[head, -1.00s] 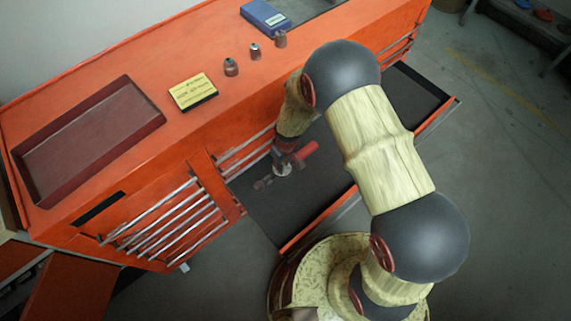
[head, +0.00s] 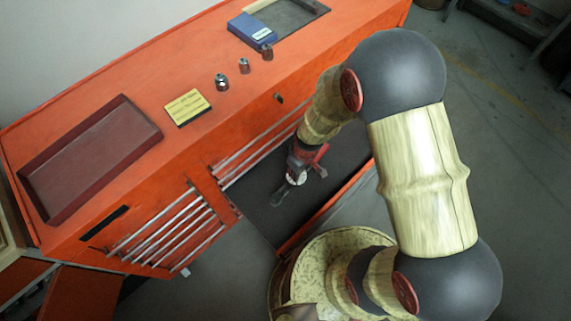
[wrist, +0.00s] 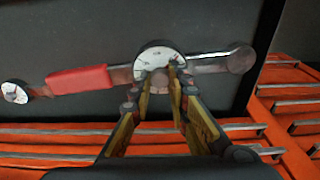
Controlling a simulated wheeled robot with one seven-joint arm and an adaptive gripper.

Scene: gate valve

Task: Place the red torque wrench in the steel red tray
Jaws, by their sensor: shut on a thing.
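The red torque wrench shows in the wrist view with its red handle (wrist: 78,80), a round white dial and a grey bar reaching right. In the head view its red handle (head: 319,157) and grey end show at the open drawer. My gripper (wrist: 163,75) is shut on the wrench at the dial; the head view shows it from above (head: 296,170), partly hidden by my wrist. I cannot tell how far the wrench is above the drawer floor. The dark red tray (head: 90,155) lies empty on the left of the orange cabinet top.
The open drawer (head: 250,222) has a dark floor. On the orange cabinet top (head: 150,85) are a yellow label block (head: 187,107), three small metal sockets (head: 222,82), a blue box (head: 252,29) and a grey tray (head: 297,12). Drawer handles (head: 165,225) line the front.

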